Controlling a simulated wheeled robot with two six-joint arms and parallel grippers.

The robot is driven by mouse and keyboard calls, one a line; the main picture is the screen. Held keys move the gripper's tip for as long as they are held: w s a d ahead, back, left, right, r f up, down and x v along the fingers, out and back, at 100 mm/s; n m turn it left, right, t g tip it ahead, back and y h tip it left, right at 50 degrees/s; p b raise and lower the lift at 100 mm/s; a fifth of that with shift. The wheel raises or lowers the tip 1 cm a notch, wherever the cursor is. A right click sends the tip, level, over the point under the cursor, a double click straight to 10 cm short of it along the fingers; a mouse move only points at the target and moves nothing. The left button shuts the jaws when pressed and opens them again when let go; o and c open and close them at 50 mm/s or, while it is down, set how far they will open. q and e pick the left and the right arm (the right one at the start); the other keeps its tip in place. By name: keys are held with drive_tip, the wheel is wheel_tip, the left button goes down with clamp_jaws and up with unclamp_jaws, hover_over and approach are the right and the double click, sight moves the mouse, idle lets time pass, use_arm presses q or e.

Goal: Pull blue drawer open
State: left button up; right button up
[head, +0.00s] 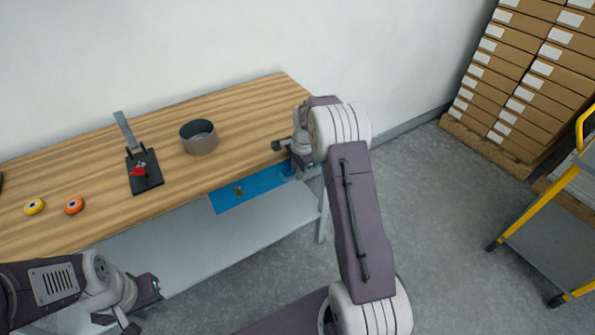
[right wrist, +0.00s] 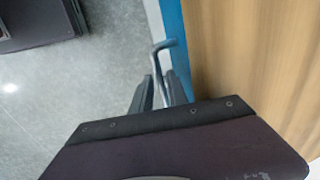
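The blue drawer (head: 262,186) shows as a blue panel below the front edge of the wooden table, near its right end. In the right wrist view it is a blue strip (right wrist: 178,50) beside the tabletop, with a grey bar handle (right wrist: 160,46) standing out from it. My right gripper (head: 290,154) is at the table's front right corner. In the right wrist view its fingers (right wrist: 157,92) are apart, one on each side of the handle; I see no clear contact. My left gripper (head: 141,306) is open and empty, in front of the table at lower left.
A pale lower shelf (head: 185,245) lies below. A yellow-framed cart (head: 550,215) stands right; floor between is clear.

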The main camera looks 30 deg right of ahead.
drive_tip(key=shift+c, duration=0.3)
clamp_jaws()
drive_tip(key=shift+r, duration=0.1)
idle(1.0)
